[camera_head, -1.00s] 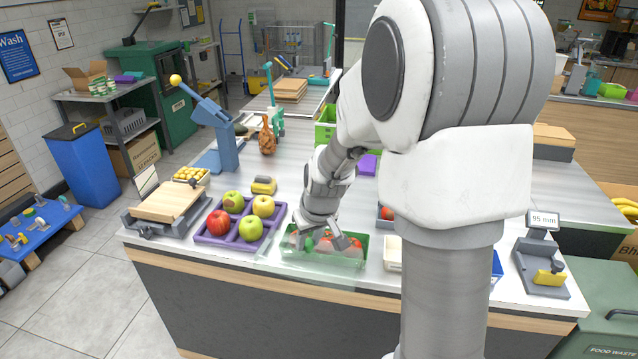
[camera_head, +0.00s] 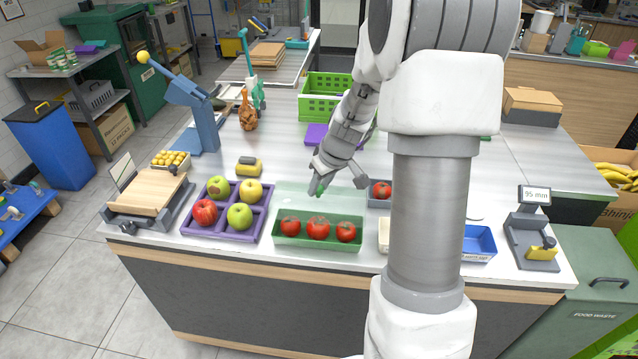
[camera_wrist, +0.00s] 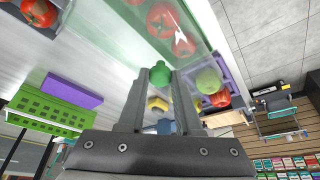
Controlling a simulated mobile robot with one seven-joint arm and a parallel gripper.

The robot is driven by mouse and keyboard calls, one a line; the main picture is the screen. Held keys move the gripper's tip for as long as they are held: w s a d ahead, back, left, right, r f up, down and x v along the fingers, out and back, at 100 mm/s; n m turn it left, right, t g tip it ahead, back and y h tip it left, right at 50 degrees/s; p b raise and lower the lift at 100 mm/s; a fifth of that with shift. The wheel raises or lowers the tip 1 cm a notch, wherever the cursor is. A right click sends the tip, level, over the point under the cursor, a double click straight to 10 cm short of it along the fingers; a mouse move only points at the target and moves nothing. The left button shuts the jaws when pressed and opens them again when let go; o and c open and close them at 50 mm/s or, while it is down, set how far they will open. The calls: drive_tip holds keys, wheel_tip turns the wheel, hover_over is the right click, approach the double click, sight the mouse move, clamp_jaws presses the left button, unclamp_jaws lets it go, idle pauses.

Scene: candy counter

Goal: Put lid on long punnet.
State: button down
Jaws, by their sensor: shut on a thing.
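The long green punnet (camera_head: 318,244) stands near the counter's front edge with three tomatoes (camera_head: 318,228) in a row. A clear, green-tinted lid (camera_head: 296,200) shows behind and partly over the punnet's far side in the head view. The lid has a green knob (camera_wrist: 159,76). My gripper (camera_head: 331,184) is shut on this knob, behind and above the punnet. In the wrist view the gripper (camera_wrist: 160,72) has the knob between its fingertips, and tomatoes show beyond or through the lid. The lid looks offset from the punnet; its exact height cannot be told.
A purple tray (camera_head: 262,219) of apples stands left of the punnet. A small grey container (camera_head: 373,203) with one tomato is at its right rear, a blue tray (camera_head: 480,240) farther right. A yellow-and-grey block (camera_head: 249,168) and green crate (camera_head: 322,105) lie behind.

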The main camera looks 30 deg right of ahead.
sight(323, 200)
drive_tip(key=shift+f+b, duration=0.1)
drive_tip(key=shift+b, duration=0.35)
wheel_tip(323, 200, down, 6)
drive_tip(key=b, duration=0.6)
drive_tip(key=shift+b, duration=0.3)
drive_tip(key=shift+b, duration=0.5)
idle(0.7)
drive_tip(key=shift+f+b, duration=0.4)
drive_tip(key=shift+b, duration=0.55)
idle(1.4)
drive_tip(key=c, duration=0.8)
unclamp_jaws()
drive_tip(key=shift+o, duration=0.2)
drive_tip(key=shift+r, duration=0.15)
